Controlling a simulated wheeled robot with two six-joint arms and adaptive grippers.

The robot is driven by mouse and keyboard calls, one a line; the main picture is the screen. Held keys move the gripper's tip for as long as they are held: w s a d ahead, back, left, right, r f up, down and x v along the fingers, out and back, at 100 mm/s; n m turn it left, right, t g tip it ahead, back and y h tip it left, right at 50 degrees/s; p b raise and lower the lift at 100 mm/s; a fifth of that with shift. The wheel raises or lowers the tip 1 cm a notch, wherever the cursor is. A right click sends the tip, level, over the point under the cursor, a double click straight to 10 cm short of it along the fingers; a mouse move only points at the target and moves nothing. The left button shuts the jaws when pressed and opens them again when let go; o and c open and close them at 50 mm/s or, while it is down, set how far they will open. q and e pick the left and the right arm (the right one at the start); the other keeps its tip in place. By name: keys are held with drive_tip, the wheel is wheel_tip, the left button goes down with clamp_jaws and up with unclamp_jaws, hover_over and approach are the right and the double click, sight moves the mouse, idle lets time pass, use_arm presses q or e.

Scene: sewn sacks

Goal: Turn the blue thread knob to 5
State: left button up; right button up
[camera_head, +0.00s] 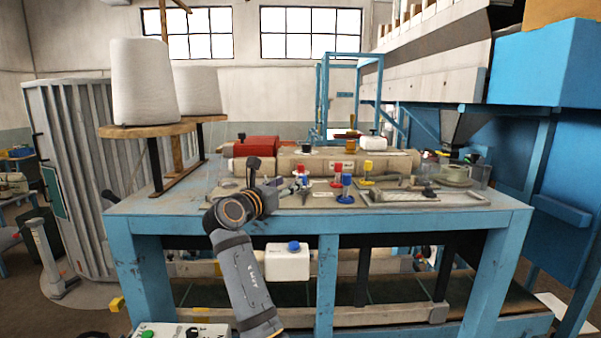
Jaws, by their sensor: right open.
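A small blue upright knob (346,184), likely the blue thread knob, stands at the front of the blue-framed workbench (400,222). Its dial marks and setting are too small to read. My right gripper (298,187) reaches in over the front left of the bench, to the left of the blue knob and apart from it. It is open, and its fingers are small and hard to separate from the parts behind. My left gripper is not in view.
Red knobs (367,167) stand close by the blue one. A long beige machine body (390,160) lies behind them. A metal tray-like frame (440,197) is at right. Large white thread cones (143,85) stand at left.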

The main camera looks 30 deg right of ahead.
sight(302, 176)
drive_tip(key=p+x, duration=0.1)
drive_tip(key=x, duration=0.4)
drive_tip(key=shift+d+p, duration=0.3)
drive_tip(key=shift+p, duration=0.1)
drive_tip(key=d, duration=0.1)
drive_tip(key=w+d+p, duration=0.1)
drive_tip(key=d+f, duration=0.1)
drive_tip(key=shift+w+d, duration=0.35)
drive_tip(key=shift+w, duration=0.05)
drive_tip(key=shift+a+r, duration=0.1)
drive_tip(key=shift+a, duration=0.05)
drive_tip(key=shift+s+a, duration=0.1)
drive_tip(key=shift+a, duration=0.1)
drive_tip(key=shift+a+r, duration=0.1)
drive_tip(key=shift+a, duration=0.05)
drive_tip(key=shift+c, duration=0.6)
drive_tip(key=shift+d, duration=0.3)
drive_tip(key=c, duration=0.5)
clamp_jaws()
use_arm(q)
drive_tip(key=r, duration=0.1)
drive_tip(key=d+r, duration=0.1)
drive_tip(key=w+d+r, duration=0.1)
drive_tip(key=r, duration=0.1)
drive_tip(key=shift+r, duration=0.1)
